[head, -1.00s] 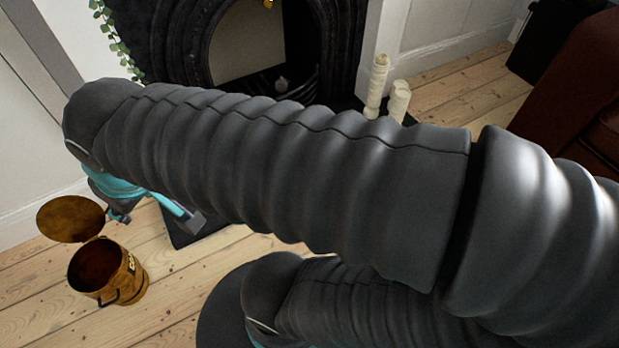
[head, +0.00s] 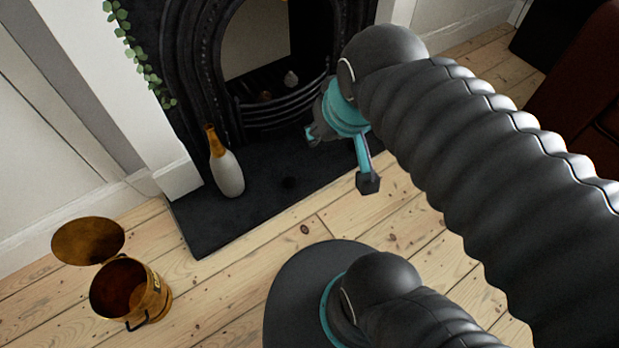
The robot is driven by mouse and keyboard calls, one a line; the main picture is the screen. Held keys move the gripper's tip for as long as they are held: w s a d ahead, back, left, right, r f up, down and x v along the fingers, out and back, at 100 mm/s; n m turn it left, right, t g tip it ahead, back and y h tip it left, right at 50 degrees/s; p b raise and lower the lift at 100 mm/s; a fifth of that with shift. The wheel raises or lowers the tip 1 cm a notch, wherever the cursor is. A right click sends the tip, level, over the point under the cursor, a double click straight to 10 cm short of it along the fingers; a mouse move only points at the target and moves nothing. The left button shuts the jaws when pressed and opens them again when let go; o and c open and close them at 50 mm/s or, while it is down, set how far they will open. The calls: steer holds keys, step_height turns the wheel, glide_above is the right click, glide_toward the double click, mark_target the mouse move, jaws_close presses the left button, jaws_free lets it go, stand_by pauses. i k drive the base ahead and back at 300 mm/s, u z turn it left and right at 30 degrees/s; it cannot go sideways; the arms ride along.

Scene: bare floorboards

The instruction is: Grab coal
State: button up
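A brass-coloured coal bucket (head: 158,292) stands on the floorboards at the lower left, with its round lid (head: 88,241) open. Its inside looks brown, and I see no clear lump of coal in it. Two small lumps, one pale (head: 291,79) and one brownish (head: 264,97), show behind the bars of the fireplace grate; I cannot tell if they are coal. My gripper (head: 318,131) is at the end of my arm, in front of the fireplace and well right of the bucket.
The black fireplace (head: 205,70) has curved bars and a dark hearth slab (head: 265,205). A white bottle with a golden neck (head: 226,170) stands on the slab's left. A dark red piece of furniture (head: 580,90) is at the right. Floor between bucket and hearth is clear.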

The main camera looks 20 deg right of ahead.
mark_target(288, 183)
steer(key=u, duration=3.9)
steer(key=k, duration=1.75)
steer(key=z, duration=1.15)
